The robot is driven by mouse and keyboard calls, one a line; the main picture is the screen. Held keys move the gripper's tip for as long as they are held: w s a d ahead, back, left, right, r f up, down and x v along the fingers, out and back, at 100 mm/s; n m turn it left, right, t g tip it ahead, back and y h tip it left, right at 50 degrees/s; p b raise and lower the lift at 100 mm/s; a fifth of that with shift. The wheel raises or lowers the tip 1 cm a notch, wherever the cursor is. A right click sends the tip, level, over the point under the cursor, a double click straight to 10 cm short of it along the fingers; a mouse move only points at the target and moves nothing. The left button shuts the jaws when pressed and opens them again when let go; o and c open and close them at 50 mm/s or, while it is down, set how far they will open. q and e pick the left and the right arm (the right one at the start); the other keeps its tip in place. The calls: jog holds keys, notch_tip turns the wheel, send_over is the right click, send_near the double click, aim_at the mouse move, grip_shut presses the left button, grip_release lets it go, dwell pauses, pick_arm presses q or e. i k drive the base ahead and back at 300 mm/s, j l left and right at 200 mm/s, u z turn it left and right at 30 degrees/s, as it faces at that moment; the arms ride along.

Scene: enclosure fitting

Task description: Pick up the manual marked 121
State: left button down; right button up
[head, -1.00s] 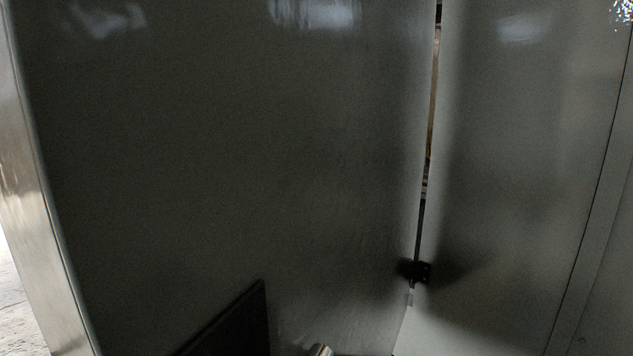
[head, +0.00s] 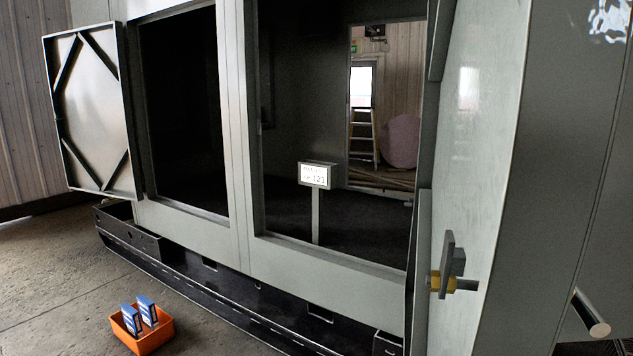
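Two blue-and-white manuals stand upright, slightly tilted, in an orange bin (head: 152,342) on the floor at the lower left. The left manual (head: 130,320) and the right manual (head: 147,311) are a little apart. Their markings are too small to read from here. A small sign on a post (head: 314,175) inside the enclosure opening reads 121. Neither of my grippers shows in the head view.
The grey enclosure (head: 240,150) has wide openings and a black base rail (head: 240,305). A braced door (head: 95,110) stands open at left. A near panel with a brass-and-grey latch (head: 440,283) fills the right. Concrete floor around the bin is clear.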

aim_at(132, 319)
jog(key=i+j+z, duration=0.1)
jog(key=j, duration=0.25)
jog(key=i+j, duration=0.2)
jog(key=j, duration=0.15)
jog(key=i+j+z, duration=0.15)
jog(key=j, duration=0.2)
jog(key=i+j, duration=0.1)
jog(key=j, duration=0.3)
jog(key=i+j+z, duration=0.15)
jog(key=j, duration=0.2)
